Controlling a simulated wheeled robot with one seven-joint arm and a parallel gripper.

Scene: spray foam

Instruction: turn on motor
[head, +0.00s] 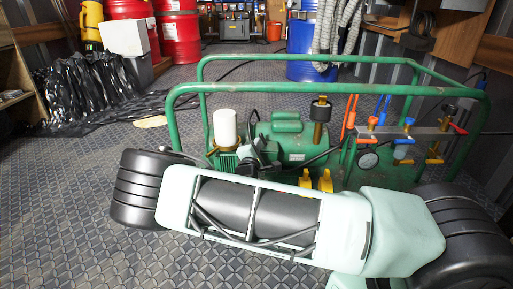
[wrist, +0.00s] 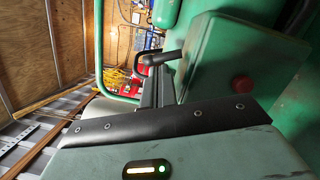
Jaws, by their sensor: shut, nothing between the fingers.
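The green motor (head: 292,142) sits inside a green tubular frame (head: 330,90) in the head view. In the wrist view a green box (wrist: 222,58) at the right carries a round red button (wrist: 242,87) on its near face. My gripper (wrist: 158,84) shows in the wrist view as dark fingers close together with nothing between them. The fingers are left of the box and the red button; whether they touch the box, I cannot tell. In the head view my pale green arm crosses the foreground and hides the lower front of the machine, and the red button is not visible there.
Gauges, valves and hoses (head: 368,158) stand at the frame's right side. A white cylinder (head: 225,126) rises left of the motor. Red drums (head: 180,38), a blue drum (head: 306,50) and black sheeting (head: 85,92) lie farther back. Floor (head: 60,190) at left is clear.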

